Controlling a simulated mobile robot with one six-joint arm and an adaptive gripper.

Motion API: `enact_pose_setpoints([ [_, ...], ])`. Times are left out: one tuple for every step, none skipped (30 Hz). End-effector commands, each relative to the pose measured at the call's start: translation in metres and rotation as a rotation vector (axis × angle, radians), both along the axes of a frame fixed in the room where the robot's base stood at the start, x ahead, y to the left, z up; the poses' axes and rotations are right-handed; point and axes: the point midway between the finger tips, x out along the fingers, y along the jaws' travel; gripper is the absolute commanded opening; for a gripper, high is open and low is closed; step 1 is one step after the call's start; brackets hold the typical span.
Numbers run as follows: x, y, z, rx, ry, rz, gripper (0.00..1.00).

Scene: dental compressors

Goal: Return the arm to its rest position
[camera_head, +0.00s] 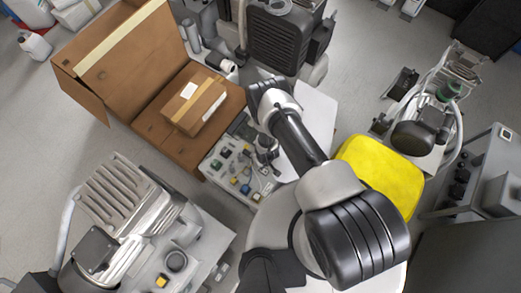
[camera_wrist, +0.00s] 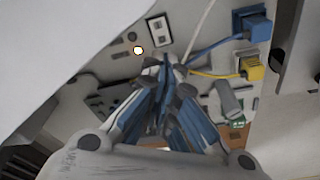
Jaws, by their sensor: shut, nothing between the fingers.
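My arm reaches up the picture in the head view from my base and bends down at its far end. My gripper (camera_head: 266,153) hangs over the panel (camera_head: 215,167) with small coloured parts. In the wrist view the fingers of my gripper (camera_wrist: 165,68) come together at the tips, shut with nothing between them. Behind them is the panel's face, with a blue connector (camera_wrist: 252,22) on a blue cable and a yellow connector (camera_wrist: 250,67) on a yellow cable. Whether the fingertips touch the panel cannot be told.
A cardboard box (camera_head: 195,105) lies on a larger open carton (camera_head: 135,60) at upper left. A dark ribbed machine (camera_head: 275,40) stands beyond the arm. A yellow pad (camera_head: 380,170) is at right, a finned compressor (camera_head: 125,215) at lower left. Bare floor (camera_head: 360,45) shows at upper right.

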Motion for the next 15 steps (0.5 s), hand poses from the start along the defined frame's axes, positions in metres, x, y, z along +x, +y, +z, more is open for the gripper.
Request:
enact_pose_setpoints([
  [0.000,0.000,0.000,0.000,0.000,0.000,0.00],
  [0.000,0.000,0.000,0.000,0.000,0.000,0.00],
  [0.000,0.000,0.000,0.000,0.000,0.000,0.00],
  [0.000,0.000,0.000,0.000,0.000,0.000,0.00],
  [0.000,0.000,0.000,0.000,0.000,0.000,0.00],
  [0.000,0.000,0.000,0.000,0.000,0.000,0.00],
  [0.000,0.000,0.000,0.000,0.000,0.000,0.00],
  [0.000,0.000,0.000,0.000,0.000,0.000,0.00],
  [0.000,0.000,0.000,0.000,0.000,0.000,0.00],
  [0.001,0.000,0.001,0.000,-0.001,0.000,0.00],
  [0.003,0.001,0.003,0.001,-0.002,-0.001,0.00],
  [0.009,0.002,0.007,0.001,-0.005,-0.003,0.00],
  [0.014,0.002,0.013,0.002,-0.008,-0.005,0.00],
  [0.022,0.004,0.020,0.002,-0.012,-0.009,0.00],
  [0.035,0.005,0.033,0.003,-0.018,-0.014,0.00],
])
